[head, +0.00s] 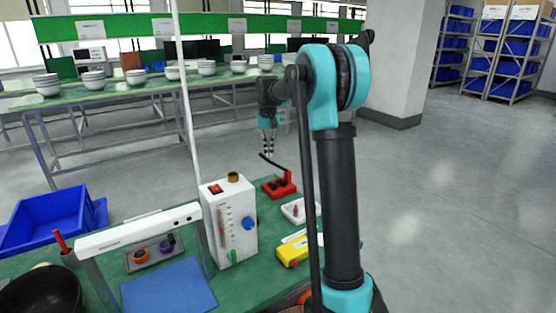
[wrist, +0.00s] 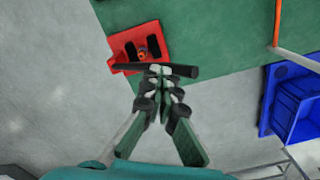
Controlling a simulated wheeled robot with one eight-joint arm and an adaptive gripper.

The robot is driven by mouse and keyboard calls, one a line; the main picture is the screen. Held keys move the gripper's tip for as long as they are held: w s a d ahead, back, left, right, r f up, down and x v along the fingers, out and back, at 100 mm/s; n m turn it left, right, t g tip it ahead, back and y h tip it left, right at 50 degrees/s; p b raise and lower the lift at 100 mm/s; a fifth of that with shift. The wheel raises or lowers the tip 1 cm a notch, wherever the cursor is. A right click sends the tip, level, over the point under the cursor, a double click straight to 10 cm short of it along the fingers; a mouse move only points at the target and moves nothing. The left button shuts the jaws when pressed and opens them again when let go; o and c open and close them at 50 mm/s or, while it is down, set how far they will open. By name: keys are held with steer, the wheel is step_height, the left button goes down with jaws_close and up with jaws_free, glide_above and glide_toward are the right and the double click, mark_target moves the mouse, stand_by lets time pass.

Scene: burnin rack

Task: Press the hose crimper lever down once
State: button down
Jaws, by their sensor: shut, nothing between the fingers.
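The hose crimper (head: 279,188) is a red block with black parts on the green table, right of the white box. Its black lever (head: 273,162) slants up to the left from the red post, its free end raised. In the wrist view the red crimper base (wrist: 128,45) lies at the top, and the dark lever (wrist: 185,71) runs across by my fingertips. My gripper (head: 268,153) points down just above the lever; it also shows in the wrist view (wrist: 160,72). Its fingers are shut and empty. I cannot tell whether they touch the lever.
A white box with a blue knob (head: 232,220) stands left of the crimper. A white tray (head: 298,211) and a yellow tool (head: 293,250) lie in front. A white frame (head: 138,232), blue mat (head: 168,288) and blue bin (head: 45,218) are at left. Floor beyond the table is open.

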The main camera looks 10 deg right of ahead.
steer(key=shift+s+a+f, duration=0.25)
steer(key=shift+a+f, duration=0.35)
steer(key=shift+f, duration=0.15)
steer(key=shift+s+a+f, duration=0.15)
steer(key=shift+a+f, duration=0.2)
steer(key=shift+f, duration=0.15)
steer(key=shift+s+a+f, duration=0.15)
steer(key=shift+a+f, duration=0.15)
steer(key=shift+f, duration=0.35)
steer(key=shift+s+a+f, duration=0.1)
steer(key=shift+a+f, duration=0.15)
steer(key=shift+f, duration=0.35)
steer(key=shift+s+a+f, duration=0.1)
steer(key=shift+a+f, duration=0.1)
steer(key=shift+f, duration=0.35)
step_height(320, 180, up, 16)
steer(key=shift+r, duration=0.15)
stand_by(1.9)
